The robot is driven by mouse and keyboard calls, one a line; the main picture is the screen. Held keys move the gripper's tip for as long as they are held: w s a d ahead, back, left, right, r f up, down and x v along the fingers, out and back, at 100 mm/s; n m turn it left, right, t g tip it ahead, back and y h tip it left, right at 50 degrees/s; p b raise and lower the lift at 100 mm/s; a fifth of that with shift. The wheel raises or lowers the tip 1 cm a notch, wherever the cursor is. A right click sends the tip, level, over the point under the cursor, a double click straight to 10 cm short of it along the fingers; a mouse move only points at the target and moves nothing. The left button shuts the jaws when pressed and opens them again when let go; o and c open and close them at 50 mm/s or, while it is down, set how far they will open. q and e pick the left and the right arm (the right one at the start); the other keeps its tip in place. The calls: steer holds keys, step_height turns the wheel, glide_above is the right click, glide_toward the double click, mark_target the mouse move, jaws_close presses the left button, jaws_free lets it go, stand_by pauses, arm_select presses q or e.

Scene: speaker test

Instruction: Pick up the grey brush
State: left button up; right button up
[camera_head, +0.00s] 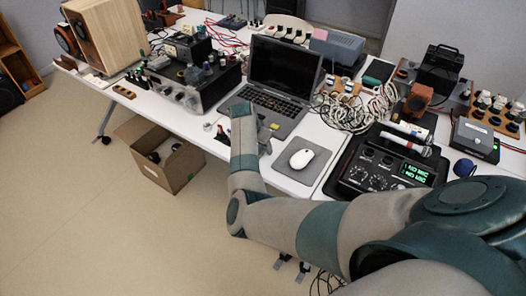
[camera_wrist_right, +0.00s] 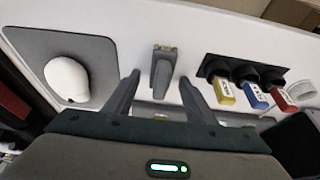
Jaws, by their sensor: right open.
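The grey brush (camera_wrist_right: 162,72) lies on the white table in the right wrist view, its short tan bristles at the top. My right gripper (camera_wrist_right: 160,82) is open. Its two dark fingers reach up on either side of the brush, with gaps between them and it, and I see no grip on it. In the head view my right arm reaches over the front edge of the table near the laptop, and I cannot make out the brush there. My left gripper is not in view.
A white mouse (camera_head: 302,159) on a grey pad lies beside the arm, with a laptop (camera_head: 279,81) behind. A black mixer (camera_head: 384,166) stands to the right. Dark holders with yellow, blue and red tags (camera_wrist_right: 256,98) are near the brush. A cardboard box (camera_head: 166,172) stands on the floor.

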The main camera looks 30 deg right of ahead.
steer(key=c, duration=1.2)
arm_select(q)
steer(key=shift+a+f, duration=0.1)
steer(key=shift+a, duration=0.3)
arm_select(e)
steer(key=shift+o, duration=0.2)
